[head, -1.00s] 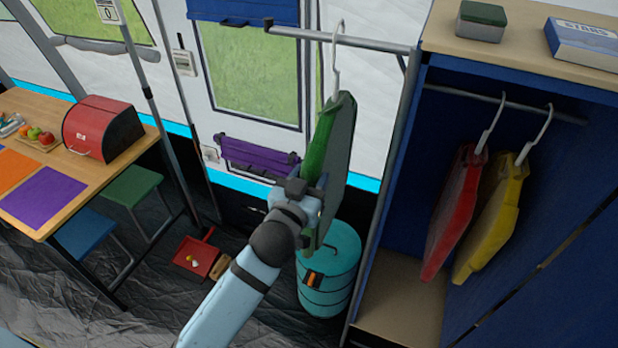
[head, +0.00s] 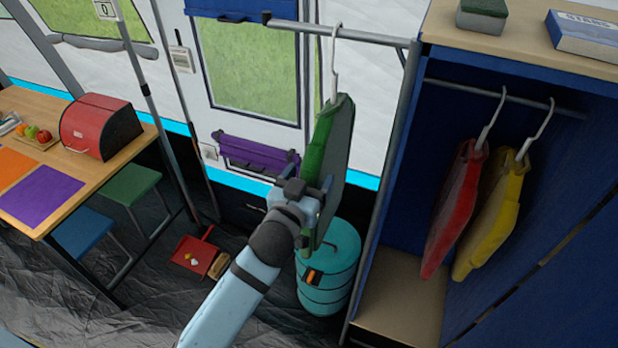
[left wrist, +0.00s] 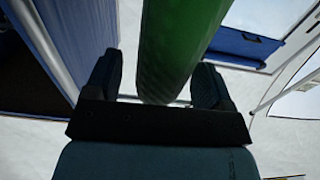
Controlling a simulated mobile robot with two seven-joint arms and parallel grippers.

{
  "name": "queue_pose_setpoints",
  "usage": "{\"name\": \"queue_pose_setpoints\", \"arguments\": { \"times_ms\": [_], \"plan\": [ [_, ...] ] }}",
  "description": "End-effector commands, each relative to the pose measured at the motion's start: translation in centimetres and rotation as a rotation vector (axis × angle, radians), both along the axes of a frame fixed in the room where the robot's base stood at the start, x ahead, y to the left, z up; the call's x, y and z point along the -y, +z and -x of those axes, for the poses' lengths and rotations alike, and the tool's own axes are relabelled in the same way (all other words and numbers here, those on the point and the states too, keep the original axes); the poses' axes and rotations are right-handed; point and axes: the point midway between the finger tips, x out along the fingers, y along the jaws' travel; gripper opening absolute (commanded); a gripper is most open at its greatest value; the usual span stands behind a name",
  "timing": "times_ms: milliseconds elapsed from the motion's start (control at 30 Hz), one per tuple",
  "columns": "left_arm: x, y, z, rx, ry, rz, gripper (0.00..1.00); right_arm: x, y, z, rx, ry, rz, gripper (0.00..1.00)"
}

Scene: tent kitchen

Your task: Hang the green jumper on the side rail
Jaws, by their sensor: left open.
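The green jumper (head: 322,150) hangs upright from a white hanger (head: 335,65). The hanger's hook appears to be over the grey side rail (head: 380,39), outside the wardrobe. My left gripper (head: 303,190) is at the near edge of the jumper, low on its side. In the left wrist view the gripper (left wrist: 157,88) is open. Its two fingers stand either side of the green jumper (left wrist: 178,40), with a gap at each side. The far side of the jumper is hidden. My right gripper is not in view.
A wardrobe (head: 398,180) stands to the right, with a red garment (head: 455,210) and a yellow garment (head: 490,215) on its inner rail (head: 465,93). A teal drum (head: 328,280) stands below the jumper. A table (head: 110,155) with a red bread box (head: 100,127) is at left.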

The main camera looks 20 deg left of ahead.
Motion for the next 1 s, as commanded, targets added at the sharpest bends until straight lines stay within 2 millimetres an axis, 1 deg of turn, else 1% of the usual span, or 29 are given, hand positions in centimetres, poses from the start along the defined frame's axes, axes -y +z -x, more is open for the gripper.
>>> {"name": "queue_pose_setpoints", "arguments": {
  "times_ms": [67, 167, 400, 500, 600, 700, 767, 833, 867, 967, 1000],
  "plan": [
    [0.0, -0.1, 0.3, 0.000, 0.000, 0.001, 0.76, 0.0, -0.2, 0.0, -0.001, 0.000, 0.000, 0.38],
    [0.0, -0.3, 1.4, -0.002, 0.000, 0.002, 0.76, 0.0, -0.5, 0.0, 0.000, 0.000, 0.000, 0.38],
    [-0.2, -0.3, 5.5, 0.000, 0.000, 0.003, 0.76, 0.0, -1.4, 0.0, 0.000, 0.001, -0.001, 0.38],
    [-0.2, -0.2, 6.7, 0.001, -0.001, 0.002, 0.76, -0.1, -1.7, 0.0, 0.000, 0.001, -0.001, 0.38],
    [-0.2, -0.1, 7.3, 0.001, 0.000, 0.001, 0.76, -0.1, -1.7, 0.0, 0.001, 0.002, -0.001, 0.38],
    [-0.3, -0.1, 7.5, 0.001, -0.001, 0.000, 0.76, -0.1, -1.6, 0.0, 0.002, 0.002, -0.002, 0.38],
    [-0.2, -0.6, 7.6, -0.013, -0.006, -0.004, 0.76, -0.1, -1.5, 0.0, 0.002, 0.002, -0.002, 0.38],
    [-0.2, -2.3, 8.1, -0.058, -0.022, -0.013, 0.76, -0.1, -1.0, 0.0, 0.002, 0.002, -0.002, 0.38],
    [-0.1, -3.4, 8.4, -0.086, -0.034, -0.021, 0.76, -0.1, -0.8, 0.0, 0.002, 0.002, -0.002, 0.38],
    [-0.2, -8.7, 10.4, -0.215, -0.085, -0.047, 0.76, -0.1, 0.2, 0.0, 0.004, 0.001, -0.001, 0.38],
    [-0.2, -11.1, 11.5, -0.273, -0.109, -0.054, 0.76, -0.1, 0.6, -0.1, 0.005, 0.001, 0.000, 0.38]
  ]
}}
